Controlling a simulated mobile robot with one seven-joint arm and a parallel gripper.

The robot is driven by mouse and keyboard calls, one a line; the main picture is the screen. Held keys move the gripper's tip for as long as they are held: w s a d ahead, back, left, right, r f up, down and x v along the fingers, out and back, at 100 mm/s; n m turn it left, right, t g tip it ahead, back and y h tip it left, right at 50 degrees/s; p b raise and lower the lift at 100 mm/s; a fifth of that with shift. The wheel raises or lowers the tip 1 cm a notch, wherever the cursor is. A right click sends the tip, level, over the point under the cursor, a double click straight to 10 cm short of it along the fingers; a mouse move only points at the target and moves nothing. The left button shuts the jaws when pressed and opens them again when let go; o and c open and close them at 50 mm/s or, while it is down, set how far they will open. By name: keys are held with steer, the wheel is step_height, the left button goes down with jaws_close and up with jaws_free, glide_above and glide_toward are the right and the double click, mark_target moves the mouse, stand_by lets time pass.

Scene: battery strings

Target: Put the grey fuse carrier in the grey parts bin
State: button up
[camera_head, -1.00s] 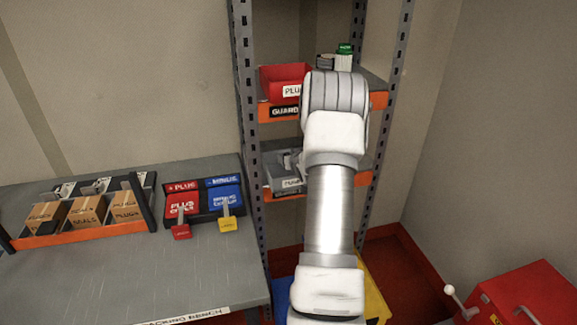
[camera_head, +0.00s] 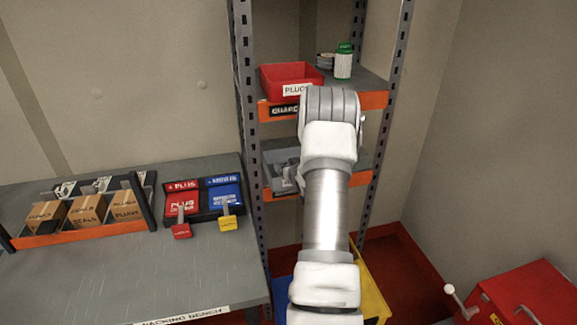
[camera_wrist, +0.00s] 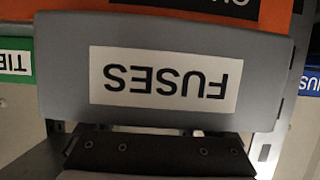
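The grey parts bin (camera_head: 275,163) sits on the middle shelf of the rack, partly hidden behind my arm. In the wrist view a grey panel with an upside-down FUSES label (camera_wrist: 165,82) fills the middle and looks like the bin's front wall. My gripper is behind my arm in the head view. A dark bolted bar (camera_wrist: 155,152) crosses the bottom of the wrist view, close to the panel; it appears to be part of my gripper, but no fingertips show. Light grey shapes show inside the bin. I cannot make out the grey fuse carrier for certain.
A red PLUGS bin (camera_head: 290,78) and a green-capped container (camera_head: 343,62) stand on the upper shelf, above the grey bin. The left bench (camera_head: 150,270) holds boxes and red and blue blocks. A red cabinet (camera_head: 530,290) stands at lower right.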

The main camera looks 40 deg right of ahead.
steer(key=shift+r, duration=0.1)
steer(key=shift+r+p, duration=0.2)
steer(key=shift+p, duration=0.1)
steer(key=b+v, duration=0.1)
steer(key=v, duration=1.1)
steer(key=shift+f, duration=0.25)
steer(key=shift+a, duration=0.1)
